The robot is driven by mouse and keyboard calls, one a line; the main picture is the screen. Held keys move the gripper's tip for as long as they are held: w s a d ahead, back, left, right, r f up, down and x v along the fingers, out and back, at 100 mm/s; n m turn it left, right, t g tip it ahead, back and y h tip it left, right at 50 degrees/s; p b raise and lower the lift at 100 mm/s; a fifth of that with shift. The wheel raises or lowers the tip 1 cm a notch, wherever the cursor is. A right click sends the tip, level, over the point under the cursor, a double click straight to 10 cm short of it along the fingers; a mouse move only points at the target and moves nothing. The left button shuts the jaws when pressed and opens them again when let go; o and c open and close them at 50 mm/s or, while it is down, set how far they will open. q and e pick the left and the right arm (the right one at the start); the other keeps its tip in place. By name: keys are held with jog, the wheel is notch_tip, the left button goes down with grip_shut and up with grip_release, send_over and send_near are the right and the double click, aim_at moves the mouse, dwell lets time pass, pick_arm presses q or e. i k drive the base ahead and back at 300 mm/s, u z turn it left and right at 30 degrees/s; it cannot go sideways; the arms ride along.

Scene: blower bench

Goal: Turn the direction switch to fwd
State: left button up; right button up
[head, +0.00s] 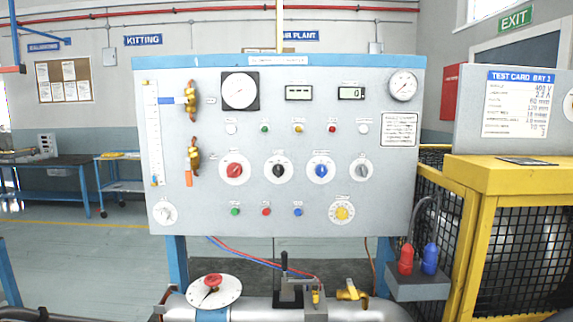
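A grey control panel (290,205) stands upright ahead of me. A row of rotary knobs on round white plates crosses its middle: a red knob (235,170), a black knob (279,170), a blue knob (321,170) and a grey knob (361,171). A pale knob (164,212) sits at the lower left and a yellow dial knob (342,212) at the lower right. The small labels are unreadable, so I cannot tell which is the direction switch or where it points. Neither of my grippers is in view.
Brass valves (193,155) stick out at the panel's left. Below run a pipe with a red-handled valve (212,284), a black upright lever (284,264) and a yellow handle (352,290). A yellow cage (484,250) stands at right. The space before the panel's face looks clear.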

aim_at(321, 170)
jog(key=k, duration=1.05)
jog(key=u, duration=1.3)
jog(key=i, duration=0.7)
jog(key=z, duration=0.5)
jog(key=i, duration=0.7)
jog(key=z, duration=0.85)
